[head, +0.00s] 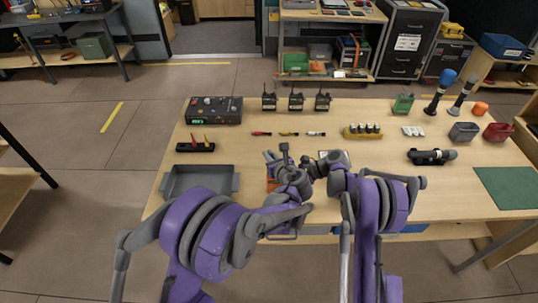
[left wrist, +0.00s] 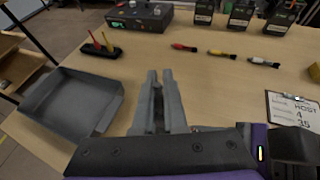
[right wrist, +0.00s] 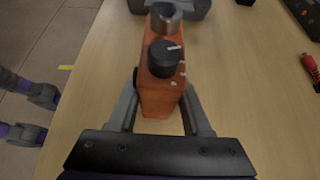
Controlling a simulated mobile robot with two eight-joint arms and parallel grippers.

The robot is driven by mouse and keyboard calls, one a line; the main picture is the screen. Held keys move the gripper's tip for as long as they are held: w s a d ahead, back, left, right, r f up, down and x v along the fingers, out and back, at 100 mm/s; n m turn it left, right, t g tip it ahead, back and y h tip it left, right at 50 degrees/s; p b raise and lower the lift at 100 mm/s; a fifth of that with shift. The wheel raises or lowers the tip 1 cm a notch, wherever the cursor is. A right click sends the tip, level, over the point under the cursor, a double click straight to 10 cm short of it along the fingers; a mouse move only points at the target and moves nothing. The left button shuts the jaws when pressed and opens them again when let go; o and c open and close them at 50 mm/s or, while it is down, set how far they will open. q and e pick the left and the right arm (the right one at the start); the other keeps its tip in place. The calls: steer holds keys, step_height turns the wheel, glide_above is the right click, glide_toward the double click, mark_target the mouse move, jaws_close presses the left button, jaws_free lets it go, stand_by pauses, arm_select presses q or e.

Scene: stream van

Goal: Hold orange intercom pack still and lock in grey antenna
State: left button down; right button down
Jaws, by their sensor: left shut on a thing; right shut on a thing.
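The orange intercom pack (right wrist: 162,92) is between the fingers of my right gripper (right wrist: 160,112), which is shut on it. A black knob with a white mark sits on its top. The pack also shows in part in the head view (head: 274,183), mostly behind my arms. My left gripper (left wrist: 161,78) is shut on a narrow dark grey piece, apparently the antenna, mostly hidden by the fingers. I cannot tell whether the antenna is fully seated.
A grey tray (head: 184,194) lies to the left, near the table edge. A black stand (head: 195,148), a control box (head: 214,111), several radios and small connectors (head: 289,134) stand behind. A clipboard (left wrist: 293,112) lies right of my left gripper.

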arm_select(q)
steer(key=shift+f, duration=1.15)
steer(key=shift+s+a+n+g+y, duration=0.1)
steer(key=shift+a+n+g+y, duration=0.1)
steer(key=shift+n+g+y, duration=0.5)
steer(key=shift+s+a+n+g+y, duration=0.15)
steer(key=shift+n+g+y, duration=0.25)
steer(key=shift+n+y, duration=0.45)
steer(key=n+g+y, duration=0.1)
steer(key=n, duration=0.1)
steer(key=n+g+y, duration=0.1)
steer(key=shift+s+a+g+y, duration=0.2)
steer(key=shift+a+g+y, duration=0.05)
steer(key=shift+g+y, duration=0.1)
steer(key=shift+n, duration=0.25)
